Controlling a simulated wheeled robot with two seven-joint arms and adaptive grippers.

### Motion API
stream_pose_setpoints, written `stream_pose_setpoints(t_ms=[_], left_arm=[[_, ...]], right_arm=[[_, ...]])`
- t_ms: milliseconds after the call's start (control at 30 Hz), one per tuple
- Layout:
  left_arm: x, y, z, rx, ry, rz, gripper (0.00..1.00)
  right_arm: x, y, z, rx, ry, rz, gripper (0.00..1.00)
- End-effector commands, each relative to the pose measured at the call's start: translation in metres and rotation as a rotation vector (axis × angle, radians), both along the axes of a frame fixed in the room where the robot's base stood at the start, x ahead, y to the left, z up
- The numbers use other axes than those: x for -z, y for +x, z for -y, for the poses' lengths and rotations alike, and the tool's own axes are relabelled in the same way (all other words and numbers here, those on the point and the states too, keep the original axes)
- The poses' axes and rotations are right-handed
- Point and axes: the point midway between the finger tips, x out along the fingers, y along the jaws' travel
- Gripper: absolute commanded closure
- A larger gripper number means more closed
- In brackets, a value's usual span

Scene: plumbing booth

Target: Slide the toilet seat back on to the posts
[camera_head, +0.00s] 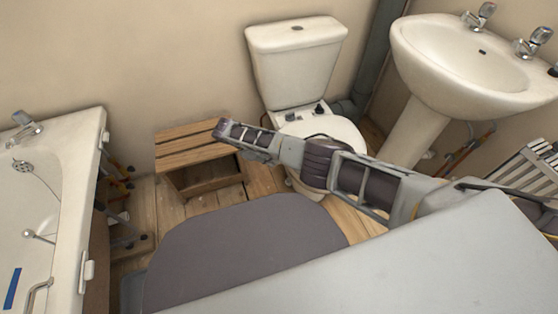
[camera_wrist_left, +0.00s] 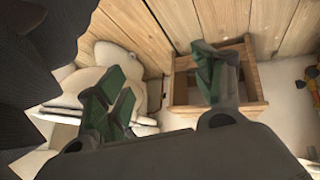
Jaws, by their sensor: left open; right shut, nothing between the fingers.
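The white toilet seat (camera_head: 345,128) lies on the bowl in the head view, partly hidden by my right arm. Two small dark fittings, apparently the posts (camera_head: 319,110), show at its back edge by the cistern; I cannot tell whether the seat is engaged on them. My right gripper (camera_head: 228,131) is shut and empty, reaching left across the toilet's front to above the wooden stool. My left gripper (camera_wrist_left: 165,88) shows only in the left wrist view, its green fingers apart and empty. The toilet (camera_wrist_left: 108,56) is behind its left finger there, the stool behind its right.
The wooden stool (camera_head: 190,150) stands left of the toilet (camera_head: 297,62). A bathtub (camera_head: 62,190) is at the left and a pedestal basin (camera_head: 465,75) at the right. A grey mat-like surface (camera_head: 240,245) lies in front. A slatted white object (camera_head: 530,170) is at far right.

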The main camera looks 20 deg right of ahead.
Motion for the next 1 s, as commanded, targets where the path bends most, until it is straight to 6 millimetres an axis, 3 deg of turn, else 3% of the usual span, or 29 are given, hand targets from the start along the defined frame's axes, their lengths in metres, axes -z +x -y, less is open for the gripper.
stream_pose_setpoints(t_ms=[333,1000], left_arm=[[-0.016,0.007,-0.001,0.011,0.011,0.008,0.32],[-0.014,0.003,0.0,0.007,0.009,-0.009,0.32]], right_arm=[[0.0,-0.007,0.017,-0.001,0.0,0.0,1.0],[0.0,-0.011,0.026,-0.001,0.0,-0.001,1.0]])
